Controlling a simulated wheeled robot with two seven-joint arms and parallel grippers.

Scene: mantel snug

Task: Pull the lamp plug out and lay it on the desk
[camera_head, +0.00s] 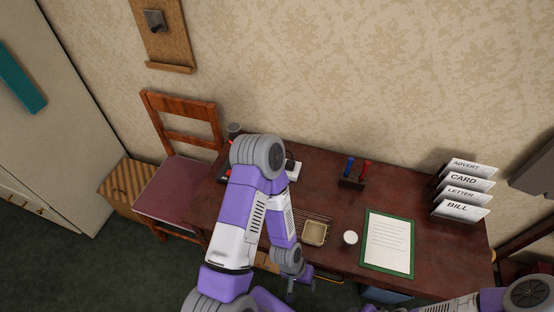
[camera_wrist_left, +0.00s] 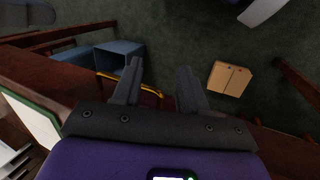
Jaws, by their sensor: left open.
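The dark red-brown desk (camera_head: 330,205) stands against the wall. A small white piece with a dark part on it (camera_head: 292,168) shows at the desk's back, mostly behind my left arm; I cannot tell whether it is the lamp plug in a socket. No lamp is clearly seen. My left gripper (camera_head: 301,290) is low in front of the desk's front edge, away from that piece. In the left wrist view my left gripper (camera_wrist_left: 158,78) has its two fingers apart with nothing between them. My right arm shows at the bottom right, its gripper not clearly seen.
A chair (camera_head: 180,125) stands left. A blue bin (camera_wrist_left: 120,62) and cardboard box (camera_wrist_left: 229,78) are on the floor.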

